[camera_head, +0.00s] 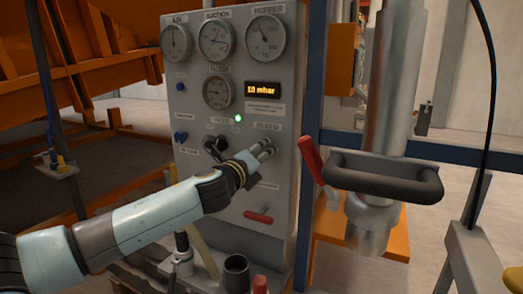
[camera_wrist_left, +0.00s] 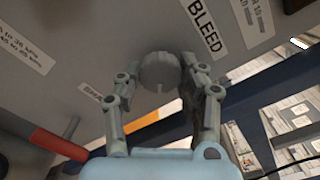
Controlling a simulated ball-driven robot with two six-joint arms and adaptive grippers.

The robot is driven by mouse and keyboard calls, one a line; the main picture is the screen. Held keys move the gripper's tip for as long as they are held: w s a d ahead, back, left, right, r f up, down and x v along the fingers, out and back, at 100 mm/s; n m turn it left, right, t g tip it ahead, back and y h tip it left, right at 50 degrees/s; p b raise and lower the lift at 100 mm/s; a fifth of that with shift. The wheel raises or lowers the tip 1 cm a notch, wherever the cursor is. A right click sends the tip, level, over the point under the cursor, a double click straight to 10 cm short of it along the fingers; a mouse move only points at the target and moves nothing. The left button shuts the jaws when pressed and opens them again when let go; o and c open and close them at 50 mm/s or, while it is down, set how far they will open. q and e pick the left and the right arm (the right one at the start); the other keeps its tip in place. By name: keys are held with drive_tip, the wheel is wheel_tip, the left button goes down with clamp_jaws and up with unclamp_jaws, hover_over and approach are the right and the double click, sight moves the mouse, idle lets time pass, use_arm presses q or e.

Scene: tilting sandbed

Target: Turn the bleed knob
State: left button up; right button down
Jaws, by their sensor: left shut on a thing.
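The bleed knob (camera_wrist_left: 160,71) is a round grey knob with a pale mark on its face, just below the BLEED label (camera_wrist_left: 204,24) in the left wrist view. My left gripper (camera_wrist_left: 157,80) is shut on it, one finger on each side. In the head view my left gripper (camera_head: 264,150) reaches the right part of the grey control panel (camera_head: 285,100), under its BLEED label, and hides most of the knob. My right gripper is not in view.
Several gauges (camera_head: 216,40) and a lit display reading 10 mbar (camera_head: 262,88) sit above. A black knob (camera_head: 215,143) is left of my gripper. A red lever (camera_head: 258,217) is below. A red-handled lever (camera_head: 310,158) and metal pipe with black handle (camera_head: 385,178) stand right.

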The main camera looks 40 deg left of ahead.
use_arm(q)
drive_tip(key=shift+s+a+f+m, duration=0.1)
drive_tip(key=shift+m, duration=2.75)
drive_tip(key=shift+a+f+m, duration=0.1)
drive_tip(key=shift+m, duration=2.8)
drive_tip(key=shift+s+a+f+m, duration=0.1)
drive_tip(key=shift+m, duration=2.75)
drive_tip(key=o, duration=1)
drive_tip(key=shift+c, duration=0.2)
drive_tip(key=shift+o, duration=0.8)
drive_tip(key=shift+w+r, duration=0.1)
drive_tip(key=shift+r, duration=0.05)
drive_tip(key=v, duration=1.2)
